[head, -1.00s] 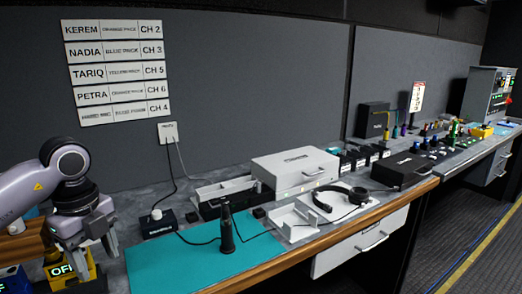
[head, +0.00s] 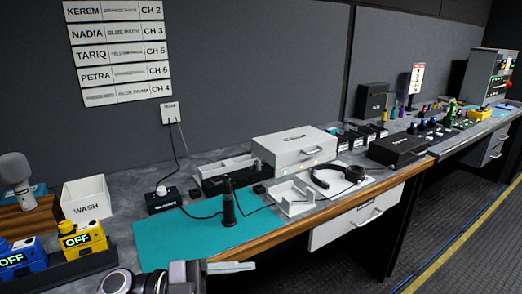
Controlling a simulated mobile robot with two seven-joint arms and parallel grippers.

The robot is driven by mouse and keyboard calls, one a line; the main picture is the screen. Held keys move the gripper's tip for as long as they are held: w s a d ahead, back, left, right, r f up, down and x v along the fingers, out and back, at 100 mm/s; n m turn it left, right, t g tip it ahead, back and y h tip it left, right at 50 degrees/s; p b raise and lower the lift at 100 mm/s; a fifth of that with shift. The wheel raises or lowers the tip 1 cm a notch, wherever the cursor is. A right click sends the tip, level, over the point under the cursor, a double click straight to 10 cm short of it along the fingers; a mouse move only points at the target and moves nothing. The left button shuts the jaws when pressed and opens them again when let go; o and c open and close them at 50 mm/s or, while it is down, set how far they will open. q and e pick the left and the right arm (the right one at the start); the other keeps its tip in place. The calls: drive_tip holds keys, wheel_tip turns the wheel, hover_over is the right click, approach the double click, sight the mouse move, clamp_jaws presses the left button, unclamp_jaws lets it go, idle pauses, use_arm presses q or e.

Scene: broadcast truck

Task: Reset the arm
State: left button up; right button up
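My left arm is low at the bottom left of the head view, in front of the bench's front edge. Its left gripper (head: 232,267) points to the right, below the teal mat (head: 165,238). Its fingers are seen nearly edge-on and overlap, so I cannot tell whether they are open or shut. No object shows between them. Part of this arm is cut off by the bottom edge of the view. My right gripper is not in view.
At the left stand a yellow OFF pack (head: 82,237), a blue OFF pack (head: 20,258), a white WASH bin (head: 87,199) and a microphone (head: 16,178). A black handheld radio (head: 228,204) stands upright on the mat. Headphones (head: 340,178) lie farther right.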

use_arm(q)
drive_tip(key=w+a+f+n+t+y, duration=0.2)
drive_tip(key=a+f+n+t+y, duration=0.8)
drive_tip(key=n+t, duration=0.75)
drive_tip(key=s+a+f+n+g+y, duration=0.3)
drive_tip(key=s+f, duration=0.3)
drive_tip(key=f, duration=0.2)
drive_tip(key=s+a+f+n+g+y, duration=0.3)
drive_tip(key=s+f+g, duration=0.1)
drive_tip(key=s+f, duration=0.3)
wheel_tip(320, 180, down, 2)
drive_tip(key=shift+s+a+f+g+y+p, duration=0.1)
drive_tip(key=shift+s+a+g+y+p, duration=0.1)
drive_tip(key=shift+a+g+y+p, duration=0.2)
